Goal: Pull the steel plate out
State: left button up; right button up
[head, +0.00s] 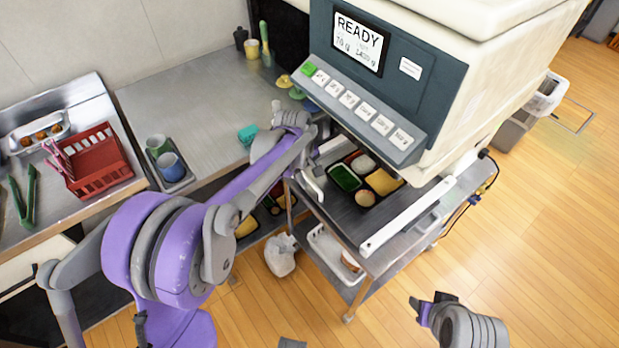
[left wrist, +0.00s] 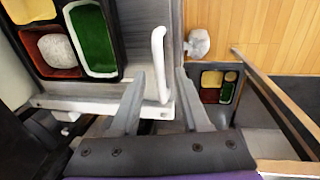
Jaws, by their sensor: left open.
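The steel plate (head: 345,212) lies under the machine. It carries a black bento tray (head: 376,200), and a white handle (head: 311,186) is at its left edge. In the left wrist view the plate (left wrist: 140,25) and the upright white handle (left wrist: 159,62) show close up. My left gripper (head: 318,160) is at the plate's left side by the handle. Its open fingers (left wrist: 162,100) show on either side of the handle's lower end; I cannot tell whether they touch it. Part of my right arm (head: 470,325) shows at the lower right; its finger opening is unclear.
The machine (head: 450,80) with a READY screen overhangs the plate. A white rail (head: 405,217) runs along the plate's right side. A lower shelf holds a white bin (head: 333,250). A red basket (head: 98,160) and cups (head: 170,166) stand left. Wooden floor is open at right.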

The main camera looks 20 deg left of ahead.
pick_arm(q)
jog(key=shift+w+f, duration=0.1)
jog(key=shift+f, duration=0.35)
grip_shut()
dwell(1.1)
